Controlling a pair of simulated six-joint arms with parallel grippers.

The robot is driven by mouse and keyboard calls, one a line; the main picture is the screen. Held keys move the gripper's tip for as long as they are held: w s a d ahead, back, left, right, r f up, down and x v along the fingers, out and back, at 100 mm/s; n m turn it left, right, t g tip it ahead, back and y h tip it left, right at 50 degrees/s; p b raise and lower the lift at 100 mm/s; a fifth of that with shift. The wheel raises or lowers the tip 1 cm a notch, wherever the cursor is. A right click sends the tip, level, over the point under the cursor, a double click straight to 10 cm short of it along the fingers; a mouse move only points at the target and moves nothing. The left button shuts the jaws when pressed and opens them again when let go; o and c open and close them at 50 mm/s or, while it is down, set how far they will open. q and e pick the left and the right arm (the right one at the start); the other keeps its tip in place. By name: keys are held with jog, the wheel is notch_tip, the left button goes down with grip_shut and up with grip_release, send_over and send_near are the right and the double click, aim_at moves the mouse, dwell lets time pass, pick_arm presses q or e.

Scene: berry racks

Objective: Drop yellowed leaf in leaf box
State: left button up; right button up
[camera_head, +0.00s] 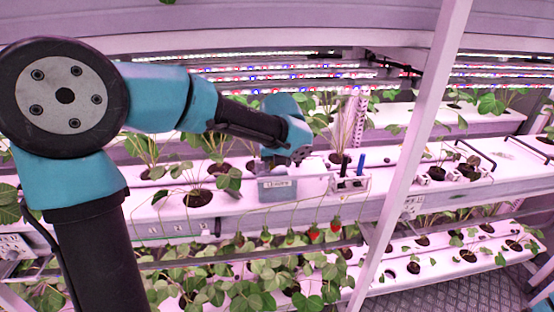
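My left arm comes in from the left, and its gripper (277,166) hangs over a grey-blue box (287,190) with a label on its front. The box stands on the front edge of the white middle rack and looks like the leaf box. The gripper's fingers are small and partly hidden by the wrist, so I cannot tell whether they are open or shut. I cannot make out a yellowed leaf, in the gripper or in the box. My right gripper is out of view.
Right of the box is a white holder (348,184) with a black and a blue upright item. Potted strawberry plants (197,196) line the white racks. Red berries (314,233) hang below the box. A slanted white post (408,150) crosses the right side.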

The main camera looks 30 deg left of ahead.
pick_arm(q)
jog(key=shift+f, duration=0.25)
jog(key=o, duration=0.9)
jog(key=shift+o, duration=0.2)
jog(key=shift+r, duration=0.15)
jog(key=shift+r, duration=0.3)
jog(key=v, duration=0.7)
jog(key=shift+r, duration=0.4)
jog(key=shift+s, duration=0.1)
